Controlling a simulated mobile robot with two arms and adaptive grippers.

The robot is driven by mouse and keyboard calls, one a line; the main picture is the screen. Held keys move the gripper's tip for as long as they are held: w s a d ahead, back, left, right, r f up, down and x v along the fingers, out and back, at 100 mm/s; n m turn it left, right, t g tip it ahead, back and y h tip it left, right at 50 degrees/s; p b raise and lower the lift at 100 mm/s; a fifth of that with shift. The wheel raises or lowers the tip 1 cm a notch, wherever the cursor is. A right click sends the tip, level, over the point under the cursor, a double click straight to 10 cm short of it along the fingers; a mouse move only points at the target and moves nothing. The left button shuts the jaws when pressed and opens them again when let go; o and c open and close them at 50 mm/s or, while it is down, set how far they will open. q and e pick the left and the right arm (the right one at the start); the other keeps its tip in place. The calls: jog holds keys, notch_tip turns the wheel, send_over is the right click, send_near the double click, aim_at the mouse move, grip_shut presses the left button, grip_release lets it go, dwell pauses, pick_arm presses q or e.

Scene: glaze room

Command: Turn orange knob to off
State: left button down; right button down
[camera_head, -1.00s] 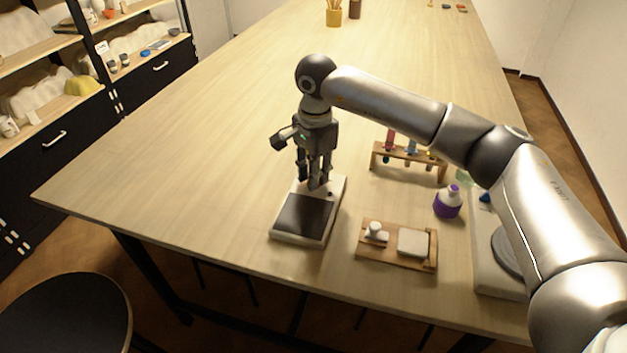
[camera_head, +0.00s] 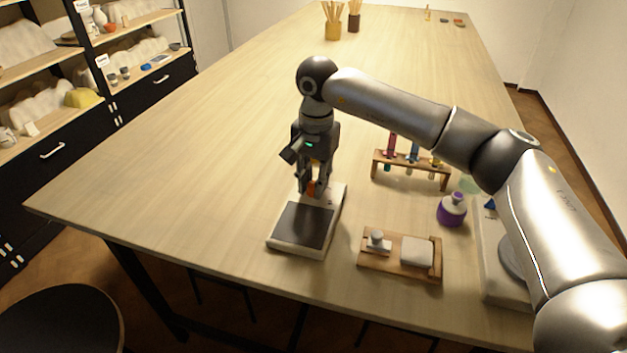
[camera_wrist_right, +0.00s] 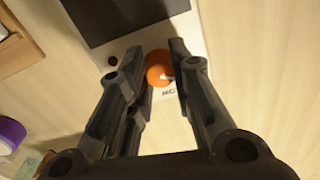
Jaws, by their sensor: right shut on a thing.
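The orange knob (camera_head: 311,189) is on the back part of a white device with a dark plate (camera_head: 305,226), near the table's front. In the right wrist view the knob (camera_wrist_right: 157,66) sits between my fingers, with a pale mark near its lower right edge. Some lettering beside it is partly covered by a finger. My right gripper (camera_head: 312,183) points down over the device and is shut on the knob; it also shows in the right wrist view (camera_wrist_right: 153,57). My left gripper is not in view.
A wooden tray (camera_head: 364,262) with a small white weight and a white block lies to the right. Behind it are a test-tube rack (camera_head: 410,163) and a purple-banded bottle (camera_head: 452,211). Another white device (camera_head: 497,272) stands far right. The table's left side is clear.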

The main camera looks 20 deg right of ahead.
jog(key=shift+r, duration=0.1)
jog(key=c, duration=1.3)
grip_release()
jog(key=shift+o, duration=0.2)
notch_tip(320, 180, up, 12)
jog(key=shift+s+d, duration=0.15)
